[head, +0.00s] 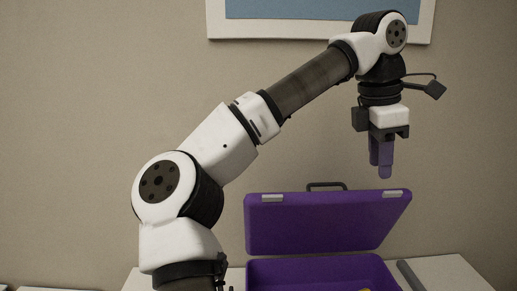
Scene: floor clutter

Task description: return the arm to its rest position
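My arm reaches up and to the right across the head view. My gripper (381,168) hangs pointing down at the upper right, above the open lid of a purple case. Its two purplish fingers overlap from this angle, so the gap between them cannot be judged. No separate object shows at the fingertips. The gripper appears apart from the case in the picture.
The purple case (260,270) stands open on a white surface (450,272), its lid (330,222) raised with a dark handle on top. A small yellowish thing shows inside, mostly cut off. A grey bar (410,275) lies right of it. A framed picture (290,10) hangs on the wall behind.

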